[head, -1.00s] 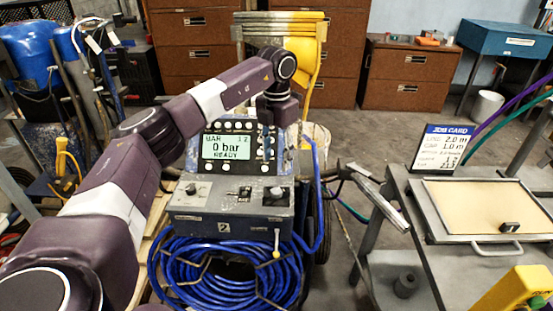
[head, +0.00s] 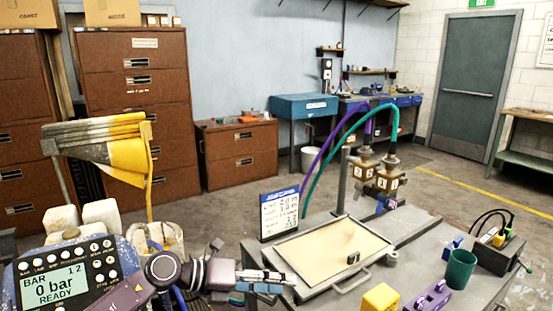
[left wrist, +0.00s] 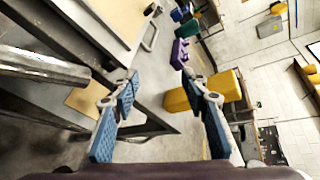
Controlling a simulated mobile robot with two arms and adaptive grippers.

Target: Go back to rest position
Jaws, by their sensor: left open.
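My left arm comes in low in the head view, and its gripper (head: 262,284) points right, between the console and the grey bench. In the left wrist view the left gripper (left wrist: 165,88) shows two blue-padded fingers spread apart with nothing between them. The line striper's control console (head: 66,279) is at the lower left of the head view, partly cut off and partly behind my arm. Its screen reads 0 bar and READY. My right gripper is in neither current view.
The grey bench carries a tray (head: 310,250), a job card (head: 279,211), a yellow block (head: 380,298), a purple holder (head: 428,299) and a green cup (head: 460,268). In the left wrist view a metal bar (left wrist: 40,66) lies left of the fingers. Open floor lies behind the bench.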

